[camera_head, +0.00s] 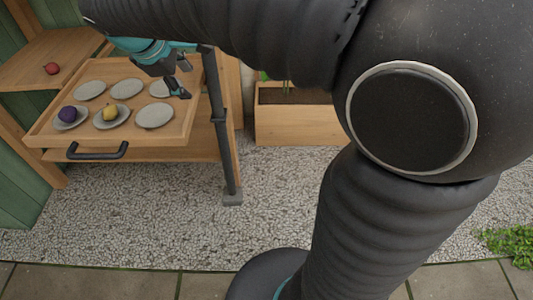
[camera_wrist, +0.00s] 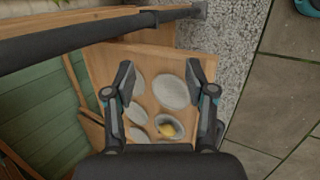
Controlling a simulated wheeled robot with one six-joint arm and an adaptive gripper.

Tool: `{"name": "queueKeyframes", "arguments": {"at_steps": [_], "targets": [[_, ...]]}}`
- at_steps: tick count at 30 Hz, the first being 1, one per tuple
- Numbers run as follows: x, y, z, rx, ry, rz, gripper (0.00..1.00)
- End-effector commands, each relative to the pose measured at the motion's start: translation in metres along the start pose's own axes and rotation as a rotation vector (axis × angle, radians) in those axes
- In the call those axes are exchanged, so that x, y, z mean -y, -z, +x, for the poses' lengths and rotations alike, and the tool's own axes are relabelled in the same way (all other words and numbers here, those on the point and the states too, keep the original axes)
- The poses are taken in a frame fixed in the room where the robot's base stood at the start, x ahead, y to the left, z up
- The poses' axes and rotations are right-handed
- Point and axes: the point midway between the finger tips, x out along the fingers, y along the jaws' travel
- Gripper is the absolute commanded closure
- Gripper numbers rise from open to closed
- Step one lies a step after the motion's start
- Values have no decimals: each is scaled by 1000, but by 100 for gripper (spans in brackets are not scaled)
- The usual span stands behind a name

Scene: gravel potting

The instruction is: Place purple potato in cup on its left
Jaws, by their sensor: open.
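A dark purple potato (camera_head: 67,114) sits on a grey saucer (camera_head: 80,123) at the front left of a wooden tray (camera_head: 165,137). I see no cup; the tray holds shallow round saucers. A yellow, pear-like thing (camera_head: 110,114) lies on the saucer to the right of the potato, and it also shows in the wrist view (camera_wrist: 167,130). My gripper (camera_head: 181,82) is open and empty above the tray's right side, to the right of the potato. In the wrist view its fingers (camera_wrist: 161,80) are spread apart over the tray. I cannot make out the potato there.
Empty saucers fill the tray's back row and front right (camera_head: 155,116). A red round thing (camera_head: 52,68) lies on a wooden shelf (camera_head: 30,75) at left. A black handle (camera_head: 97,155) is on the tray's front, and a dark post (camera_head: 222,130) stands at its right. A wooden planter (camera_head: 295,125) stands farther right.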

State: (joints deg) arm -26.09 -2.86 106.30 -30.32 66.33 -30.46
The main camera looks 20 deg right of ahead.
Motion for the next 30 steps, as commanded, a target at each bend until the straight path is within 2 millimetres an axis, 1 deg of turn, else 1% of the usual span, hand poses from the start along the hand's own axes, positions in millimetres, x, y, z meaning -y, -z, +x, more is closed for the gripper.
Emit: {"name": "queueKeyframes", "arguments": {"at_steps": [1,3,5,6,8,9,13,15,18,21,25,30], "targets": [[8,-25,-2,-19,20,91,44],[22,-51,-2,-48,51,213,44],[36,-72,-2,-72,76,321,44],[46,-85,-2,-87,92,393,44],[61,-103,-2,-110,116,501,44],[72,-114,-2,-126,130,574,44],[108,-144,0,-174,174,810,44],[127,-155,2,-199,195,929,44],[149,-166,6,-228,218,1068,44],[163,-172,8,-248,234,1165,44],[172,-175,11,-261,244,1226,44],[174,-175,11,-262,247,1235,44]]}}
